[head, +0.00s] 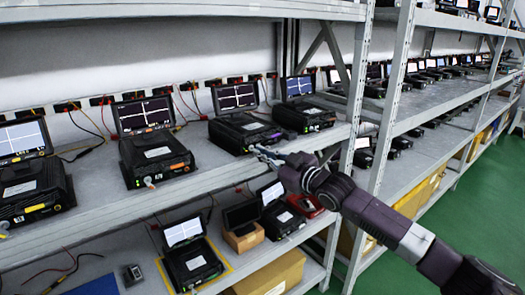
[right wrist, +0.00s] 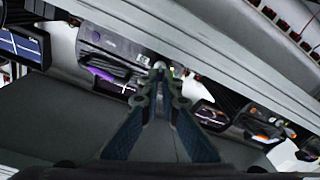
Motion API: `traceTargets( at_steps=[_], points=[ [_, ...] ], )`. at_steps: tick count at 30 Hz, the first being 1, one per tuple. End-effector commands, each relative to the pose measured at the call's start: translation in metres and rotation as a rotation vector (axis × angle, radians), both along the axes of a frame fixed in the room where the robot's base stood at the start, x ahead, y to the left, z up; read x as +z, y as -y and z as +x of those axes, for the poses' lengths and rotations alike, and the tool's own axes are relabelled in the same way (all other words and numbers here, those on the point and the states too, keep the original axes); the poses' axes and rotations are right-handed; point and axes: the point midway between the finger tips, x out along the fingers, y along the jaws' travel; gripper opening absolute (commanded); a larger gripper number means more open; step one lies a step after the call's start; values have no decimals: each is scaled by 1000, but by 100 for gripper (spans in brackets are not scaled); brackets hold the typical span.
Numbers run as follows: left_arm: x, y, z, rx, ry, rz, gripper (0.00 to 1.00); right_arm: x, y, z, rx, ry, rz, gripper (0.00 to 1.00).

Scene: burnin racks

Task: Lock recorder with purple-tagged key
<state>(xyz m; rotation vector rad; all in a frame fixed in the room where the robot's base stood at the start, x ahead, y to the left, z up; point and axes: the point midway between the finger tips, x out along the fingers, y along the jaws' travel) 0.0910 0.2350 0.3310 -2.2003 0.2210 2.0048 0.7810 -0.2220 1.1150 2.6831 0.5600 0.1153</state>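The black recorder with a purple label (head: 240,132) stands on the upper shelf with its screen raised. My right gripper (head: 259,150) is at the front face of this recorder, and its fingers hide part of that face. In the right wrist view the fingertips of this gripper (right wrist: 159,68) are together. A small bright metal part shows right beside the tips. I see no purple-tagged key clearly, and cannot tell whether a key is between the tips. A purple strip (right wrist: 104,74) shows near them. My left gripper is not in view.
An orange-tagged recorder (head: 156,154) stands to the left and another recorder (head: 304,116) to the right. A shelf upright (head: 381,110) rises close to my right arm. The lower shelf holds more devices and a cardboard box (head: 272,278). The shelf edge passes under my gripper.

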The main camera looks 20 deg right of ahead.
Motion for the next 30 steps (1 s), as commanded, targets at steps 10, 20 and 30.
traceTargets(
  at_steps=[10, 20, 30],
  points=[
    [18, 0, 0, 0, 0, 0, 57, 1, -1, 0, 0, 103, -238, 0],
    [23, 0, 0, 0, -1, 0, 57, -1, -1, -1, -1, 149, -345, 0],
    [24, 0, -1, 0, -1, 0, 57, -2, -1, -1, -1, 157, -364, 0]
  ],
)
